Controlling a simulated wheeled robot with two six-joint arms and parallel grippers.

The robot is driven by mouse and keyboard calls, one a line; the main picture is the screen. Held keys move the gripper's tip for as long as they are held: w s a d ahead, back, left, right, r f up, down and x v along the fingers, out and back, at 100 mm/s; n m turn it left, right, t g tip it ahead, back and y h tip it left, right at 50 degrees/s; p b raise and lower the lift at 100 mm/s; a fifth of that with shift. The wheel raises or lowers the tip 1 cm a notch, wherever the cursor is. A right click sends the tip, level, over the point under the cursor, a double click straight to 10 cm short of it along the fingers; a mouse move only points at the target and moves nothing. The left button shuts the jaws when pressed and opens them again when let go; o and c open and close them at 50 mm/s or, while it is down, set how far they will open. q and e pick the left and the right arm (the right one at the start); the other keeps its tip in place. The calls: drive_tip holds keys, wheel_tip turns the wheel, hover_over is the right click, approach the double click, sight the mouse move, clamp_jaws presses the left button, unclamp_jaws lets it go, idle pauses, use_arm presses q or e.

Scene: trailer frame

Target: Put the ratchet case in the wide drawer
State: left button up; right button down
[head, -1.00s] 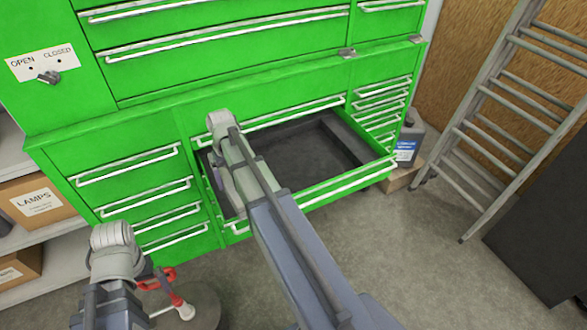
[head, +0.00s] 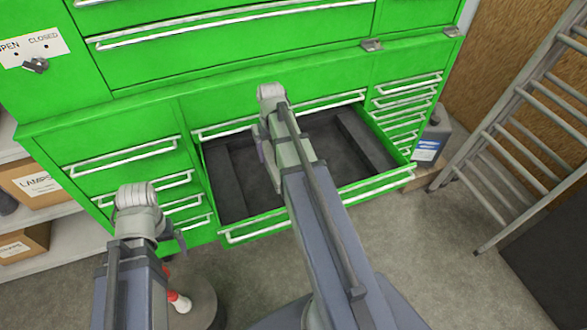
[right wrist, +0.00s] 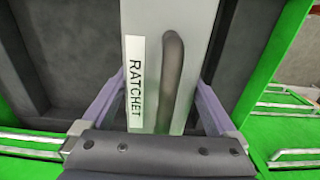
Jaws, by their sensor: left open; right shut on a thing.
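The wide drawer (head: 237,190) is pulled open in the green cabinet, with a dark interior and a strip along its right side. The ratchet case (right wrist: 185,25) is a grey case with a white RATCHET label and a dark handle slot. My right gripper (right wrist: 163,88) is shut on it, fingers on both sides, above or inside the open drawer; the height is unclear. In the head view my right arm crosses the drawer front and hides the case. My left gripper (head: 172,243) is open and empty, left of the drawer and outside it, partly hidden by its own wrist.
Narrow closed drawers (head: 125,152) are at the left and small ones (head: 408,105) at the right. A grey jug (head: 432,140) and a ladder (head: 530,130) stand further right. A red and white object (head: 180,302) is on a round stand below my left arm. Boxes (head: 38,188) sit on shelves.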

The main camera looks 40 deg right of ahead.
wheel_tip(320, 180, down, 14)
drive_tip(key=b, duration=1.3)
drive_tip(key=shift+w+d+r, duration=0.1)
drive_tip(key=shift+w+r, duration=0.05)
drive_tip(key=shift+w, duration=0.05)
drive_tip(key=w, duration=0.1)
drive_tip(key=w+d, duration=0.1)
drive_tip(key=w, duration=0.1)
drive_tip(key=shift+w, duration=0.25)
drive_tip(key=shift+w+f+b, duration=0.15)
drive_tip(key=shift+f+b, duration=0.4)
drive_tip(key=shift+b, duration=0.2)
drive_tip(key=shift+f, duration=0.2)
drive_tip(key=shift+r, duration=0.15)
drive_tip(key=shift+a, duration=0.1)
unclamp_jaws()
